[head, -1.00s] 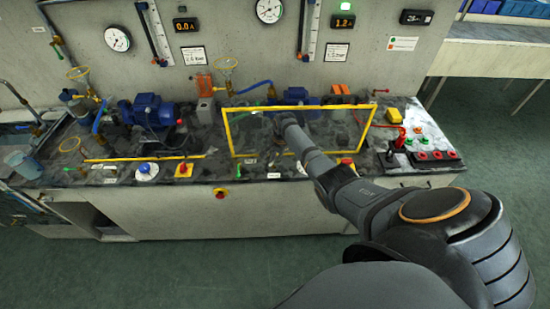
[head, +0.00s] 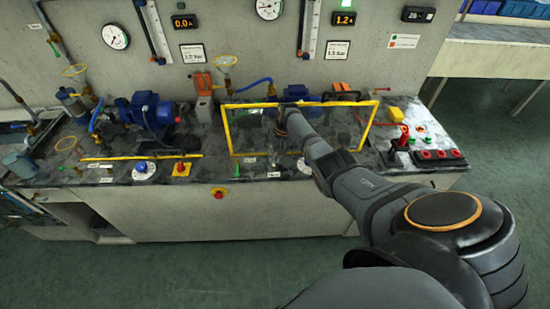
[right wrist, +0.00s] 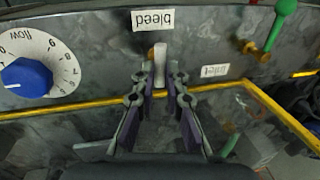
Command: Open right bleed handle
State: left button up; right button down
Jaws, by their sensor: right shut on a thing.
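My right gripper (right wrist: 158,80) shows in the right wrist view with its two fingers drawn in around a small pale upright handle (right wrist: 160,58). This handle stands just below an upside-down "bleed" label (right wrist: 153,19). I take it as the bleed handle; its base is partly hidden by the fingers. In the head view my right arm reaches over the bench to the yellow-framed clear guard (head: 232,134), and the fingertips and handle cannot be made out there. My left gripper is not in view.
In the right wrist view, a blue flow knob (right wrist: 27,77) lies left, and a green-handled lever (right wrist: 279,22) right. The guard's yellow edge (right wrist: 60,109) crosses close to the fingers. In the head view, a blue pump (head: 146,110) and red emergency button (head: 219,193) are farther left.

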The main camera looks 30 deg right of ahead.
jog(key=shift+n, duration=0.4)
jog(key=c, duration=1.4)
grip_release()
jog(key=r, duration=0.4)
jog(key=d+r, duration=0.1)
jog(key=r, duration=0.2)
jog(key=s+d+r, duration=0.1)
jog(key=r, duration=0.3)
jog(key=shift+s+r, duration=0.1)
jog(key=shift+r, duration=0.25)
jog(key=shift+f, duration=0.1)
